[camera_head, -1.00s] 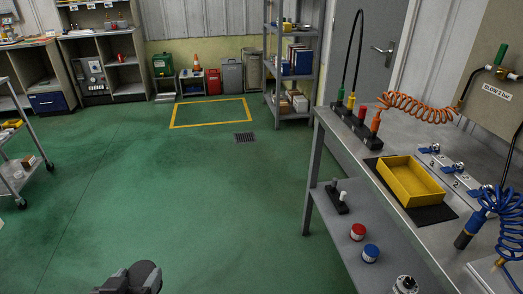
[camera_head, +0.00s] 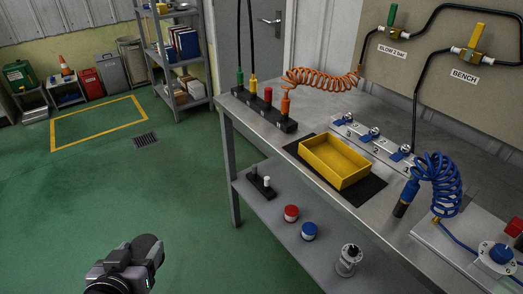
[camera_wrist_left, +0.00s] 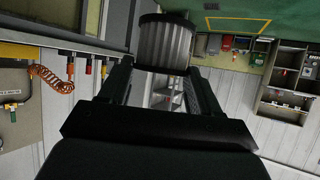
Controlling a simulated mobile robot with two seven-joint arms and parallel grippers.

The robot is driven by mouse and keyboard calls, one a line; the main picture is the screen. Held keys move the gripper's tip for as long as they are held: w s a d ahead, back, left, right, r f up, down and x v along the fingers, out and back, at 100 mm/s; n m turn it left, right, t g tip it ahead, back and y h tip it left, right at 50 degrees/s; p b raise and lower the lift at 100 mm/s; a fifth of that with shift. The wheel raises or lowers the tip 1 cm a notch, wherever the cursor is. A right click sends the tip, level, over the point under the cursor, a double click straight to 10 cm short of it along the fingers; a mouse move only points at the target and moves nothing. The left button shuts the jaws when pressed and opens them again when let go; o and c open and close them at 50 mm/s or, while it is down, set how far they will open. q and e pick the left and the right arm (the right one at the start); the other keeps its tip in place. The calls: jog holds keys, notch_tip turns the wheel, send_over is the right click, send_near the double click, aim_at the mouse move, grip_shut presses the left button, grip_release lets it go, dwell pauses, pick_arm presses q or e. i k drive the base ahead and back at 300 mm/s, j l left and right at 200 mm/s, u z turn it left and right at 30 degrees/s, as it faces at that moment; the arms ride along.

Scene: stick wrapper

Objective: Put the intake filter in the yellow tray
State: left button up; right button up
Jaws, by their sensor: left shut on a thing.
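The intake filter (camera_wrist_left: 165,42) is a grey ribbed cylinder with a dark end cap, held between the fingers of my left gripper (camera_wrist_left: 163,62) in the left wrist view. In the head view my left gripper (camera_head: 130,262) is at the lower left over the green floor, with the dark end of the filter (camera_head: 148,248) beside it. The yellow tray (camera_head: 335,160) is an empty open box on a black mat on the metal bench, right of and beyond the gripper. My right gripper is not in view.
The bench (camera_head: 300,110) carries a black socket block (camera_head: 263,110), an orange coiled hose (camera_head: 320,80) and a blue coiled hose (camera_head: 440,185) near the tray. A lower shelf (camera_head: 270,215) holds a red-topped jar, a blue-topped jar and a metal fitting. The floor left of the bench is clear.

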aim_at(332, 162)
jog(key=i+j+z, duration=0.2)
jog(key=z, duration=0.25)
jog(key=i+j+z, duration=0.15)
jog(key=j+z, duration=0.3)
jog(key=i+j+z, duration=0.1)
jog(key=j+z, duration=0.2)
jog(key=z, duration=0.15)
jog(key=j+z, duration=0.45)
jog(key=j, duration=0.2)
